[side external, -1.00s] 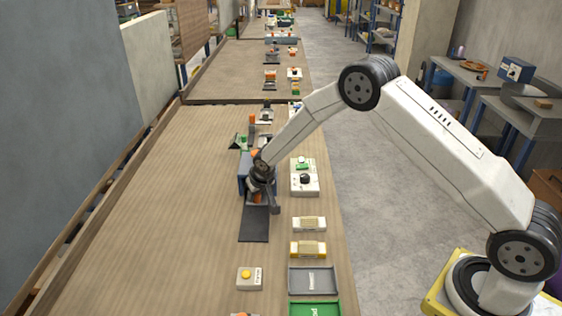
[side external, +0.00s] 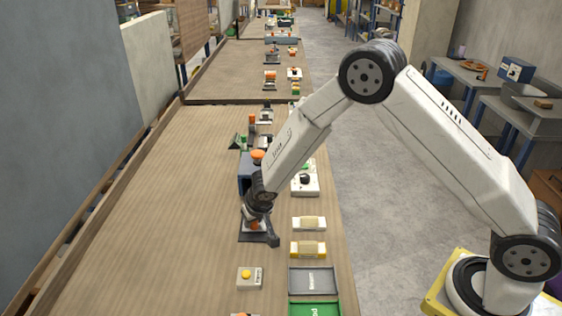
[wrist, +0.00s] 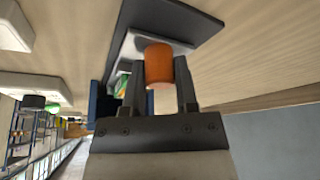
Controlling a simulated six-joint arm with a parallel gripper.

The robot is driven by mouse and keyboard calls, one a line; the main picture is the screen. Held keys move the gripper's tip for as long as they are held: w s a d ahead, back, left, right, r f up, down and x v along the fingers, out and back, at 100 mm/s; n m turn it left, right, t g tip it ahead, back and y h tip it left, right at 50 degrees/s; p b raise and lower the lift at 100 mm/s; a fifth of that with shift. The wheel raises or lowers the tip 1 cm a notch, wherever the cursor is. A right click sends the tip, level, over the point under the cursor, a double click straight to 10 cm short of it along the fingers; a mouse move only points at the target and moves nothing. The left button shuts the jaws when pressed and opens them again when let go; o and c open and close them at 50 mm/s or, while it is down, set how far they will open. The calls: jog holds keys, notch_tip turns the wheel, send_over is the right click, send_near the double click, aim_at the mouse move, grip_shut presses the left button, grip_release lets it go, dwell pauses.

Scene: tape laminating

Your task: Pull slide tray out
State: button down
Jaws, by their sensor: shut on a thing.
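My gripper (wrist: 165,82) is shut on an orange handle (wrist: 159,62), with one dark finger on each side of it in the wrist view. The handle stands on a light grey slide tray (wrist: 132,45), which lies over a dark base plate (wrist: 185,14). In the side external view my gripper (side external: 256,222) is low over the front part of the dark base plate (side external: 247,239), in front of the blue press housing (side external: 243,172). My wrist hides most of the tray there.
An orange dome (side external: 258,156) tops the housing. A white control box (side external: 304,185) stands to the right. Two small boxes (side external: 309,224) (side external: 308,249), a grey bin (side external: 313,281), a green bin (side external: 314,309) and a yellow-button box (side external: 249,277) lie nearer. The table's left side is clear.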

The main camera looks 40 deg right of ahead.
aim_at(250, 235)
jog(key=shift+s+a, duration=1.05)
jog(key=shift+a, duration=0.15)
jog(key=c, duration=0.7)
grip_release()
jog(key=shift+s, duration=0.1)
jog(key=shift+o, duration=0.2)
jog(key=shift+r, duration=0.1)
jog(key=shift+r, duration=0.15)
jog(key=v, duration=0.7)
jog(key=shift+r, duration=0.15)
jog(key=shift+s, duration=0.15)
